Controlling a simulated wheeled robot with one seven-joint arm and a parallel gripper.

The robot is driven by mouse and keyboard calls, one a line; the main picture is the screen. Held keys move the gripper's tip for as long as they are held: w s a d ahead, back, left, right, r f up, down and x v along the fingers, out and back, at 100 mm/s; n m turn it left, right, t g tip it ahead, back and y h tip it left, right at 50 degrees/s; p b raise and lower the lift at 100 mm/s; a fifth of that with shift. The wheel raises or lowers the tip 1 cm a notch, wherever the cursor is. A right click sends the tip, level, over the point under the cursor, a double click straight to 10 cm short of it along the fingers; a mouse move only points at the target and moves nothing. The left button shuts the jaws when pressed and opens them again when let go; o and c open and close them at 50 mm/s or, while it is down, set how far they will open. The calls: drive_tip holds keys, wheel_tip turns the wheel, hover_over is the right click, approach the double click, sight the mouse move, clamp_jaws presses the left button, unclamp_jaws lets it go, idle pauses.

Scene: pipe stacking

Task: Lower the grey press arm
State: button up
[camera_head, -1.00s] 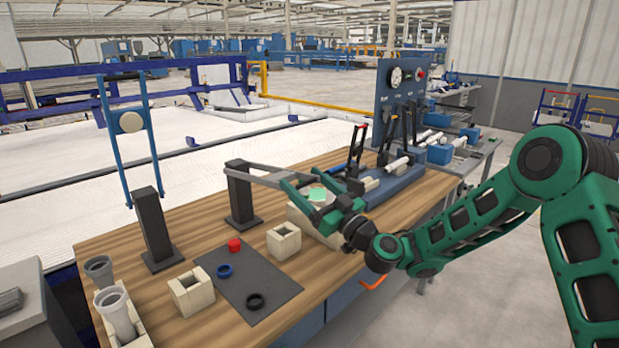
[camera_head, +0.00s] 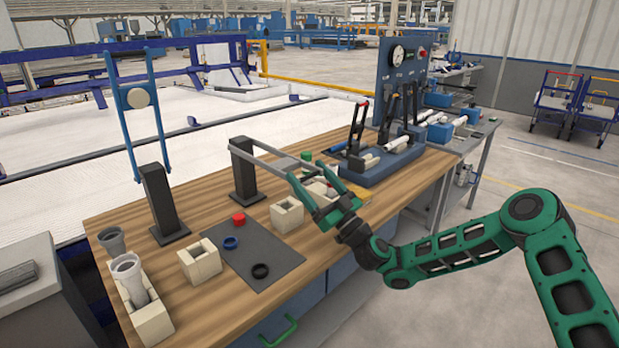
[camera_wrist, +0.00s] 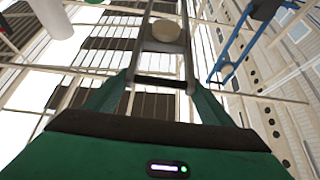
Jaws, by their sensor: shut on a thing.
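The grey press arm (camera_head: 273,153) is hinged on the dark post (camera_head: 243,172) and slopes slightly down to the right, over the table. My gripper (camera_head: 301,184) is at its free end. In the wrist view, the grey arm's two rails carry a round pale pad (camera_wrist: 166,31). My gripper (camera_wrist: 160,88) is shut on the dark crossbar of the arm, with one finger at each side. A pale block (camera_head: 333,193) lies under and behind the gripper, mostly hidden by it.
A blue press arm (camera_head: 137,118) stands upright on another dark post (camera_head: 161,200). A grey mat (camera_head: 262,262) holds a red piece, a blue ring and a black ring. Pale open blocks (camera_head: 287,215) stand nearby. A blue lever fixture (camera_head: 383,160) is at the back right.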

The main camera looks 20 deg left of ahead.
drive_tip(key=shift+w+d+f, duration=0.25)
drive_tip(key=shift+w+f, duration=0.05)
drive_tip(key=shift+f, duration=0.35)
drive_tip(key=o, duration=1.3)
drive_tip(key=shift+s+a+r, duration=0.15)
drive_tip(key=v, duration=1)
drive_tip(key=shift+d+f, duration=0.25)
drive_tip(key=shift+d, duration=0.05)
